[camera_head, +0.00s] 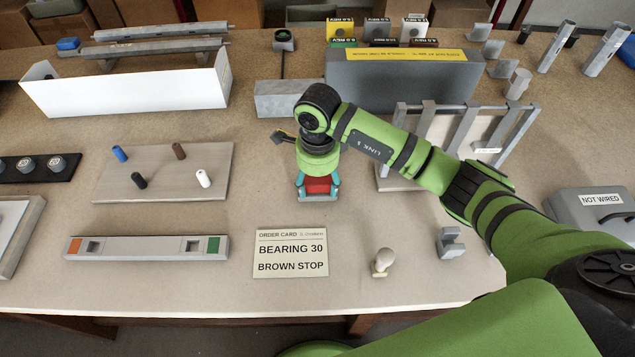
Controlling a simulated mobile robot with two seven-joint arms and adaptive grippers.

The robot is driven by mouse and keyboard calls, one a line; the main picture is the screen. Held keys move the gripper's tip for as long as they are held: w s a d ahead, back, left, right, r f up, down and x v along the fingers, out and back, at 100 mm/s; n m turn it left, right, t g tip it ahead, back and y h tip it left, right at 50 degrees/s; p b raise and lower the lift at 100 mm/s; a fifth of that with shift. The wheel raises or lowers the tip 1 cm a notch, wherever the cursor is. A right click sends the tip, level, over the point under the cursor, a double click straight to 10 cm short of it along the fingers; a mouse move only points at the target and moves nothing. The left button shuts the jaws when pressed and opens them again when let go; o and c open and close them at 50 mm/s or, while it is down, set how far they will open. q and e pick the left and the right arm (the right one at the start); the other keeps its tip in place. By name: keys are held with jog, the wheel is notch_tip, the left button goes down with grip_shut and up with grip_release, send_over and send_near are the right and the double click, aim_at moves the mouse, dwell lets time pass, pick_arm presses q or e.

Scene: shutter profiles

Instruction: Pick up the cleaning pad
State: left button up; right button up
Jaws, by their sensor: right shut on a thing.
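A small red block (318,185), which looks like the cleaning pad, is at the middle of the table with a grey strip along its lower edge. My right gripper (318,188) points down over it, its teal fingers shut on its two sides. The gripper's body and wrist hide the pad's far part. I cannot tell whether the pad touches the table or is just above it. My left gripper is not in view.
An order card (291,250) reads "BEARING 30, BROWN STOP". A pegboard (165,172) and a grey profile (146,248) lie to the left. A slotted rack (455,140) stands close right, under my arm. A pale knob (382,262) is nearer the front.

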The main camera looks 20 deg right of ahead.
aim_at(319, 183)
jog(key=shift+r, duration=0.3)
jog(key=r+b, duration=0.2)
jog(key=r, duration=0.1)
jog(key=shift+s+d+r, duration=0.15)
jog(key=shift+s+r, duration=0.05)
jog(key=shift+r, duration=0.05)
jog(key=s+d+r+b, duration=0.2)
jog(key=s+d+r, duration=0.2)
jog(key=s+r, duration=0.3)
jog(key=shift+s+d, duration=0.2)
jog(key=shift+s, duration=1.5)
jog(key=shift+o, duration=0.8)
